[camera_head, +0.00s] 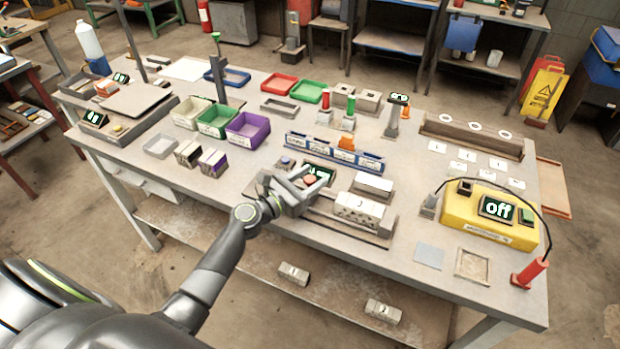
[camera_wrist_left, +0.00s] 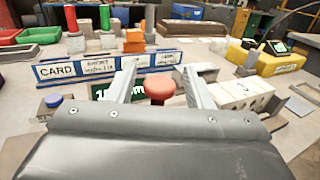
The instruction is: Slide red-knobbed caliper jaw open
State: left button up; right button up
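The red caliper knob (camera_wrist_left: 158,88) shows in the left wrist view between the two fingers of my left gripper (camera_wrist_left: 158,90). The fingers stand apart on either side of the knob, and I see a gap, so they look open. In the head view the knob (camera_head: 310,179) sits beside my left gripper (camera_head: 306,184), near the front middle of the table. A green-lit display (camera_head: 320,173) lies by the knob; its reading is partly hidden by the fingers. The caliper's jaws are hard to make out. My right gripper is not in view.
A hollow brick (camera_head: 360,211) lies right of the gripper. A blue labelled rack (camera_head: 335,152) stands behind it. A yellow unit (camera_head: 485,220) reading "off" stands at the right, with a red probe (camera_head: 530,272) on a cable. Coloured bins (camera_head: 247,131) stand behind left.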

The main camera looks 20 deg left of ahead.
pick_arm(q)
jog(key=b+v, duration=0.5)
jog(key=v, duration=1.2)
jog(key=shift+s, duration=0.2)
jog(key=shift+a, duration=0.1)
jog(key=s+a+f+m+g+y, duration=0.2)
jog(key=s+a+f+m, duration=0.15)
jog(key=f, duration=0.75)
jog(key=s+a+f+m+g+y, duration=0.25)
jog(key=f+m, duration=0.25)
jog(key=f, duration=0.7)
jog(key=s+a+f+m+g+y, duration=0.25)
jog(key=s+f+m, duration=0.2)
jog(key=f, duration=0.65)
jog(key=s+d+f+m+g, duration=0.4)
jog(key=s+f+m, duration=0.4)
jog(key=s, duration=0.5)
jog(key=s+d+f+m+g+y, duration=0.1)
jog(key=s+d+f+m+g, duration=0.3)
jog(key=s+f+m, duration=0.5)
jog(key=s, duration=0.3)
jog(key=shift+s+d+f+m, duration=0.3)
jog(key=shift+s+d+m, duration=0.1)
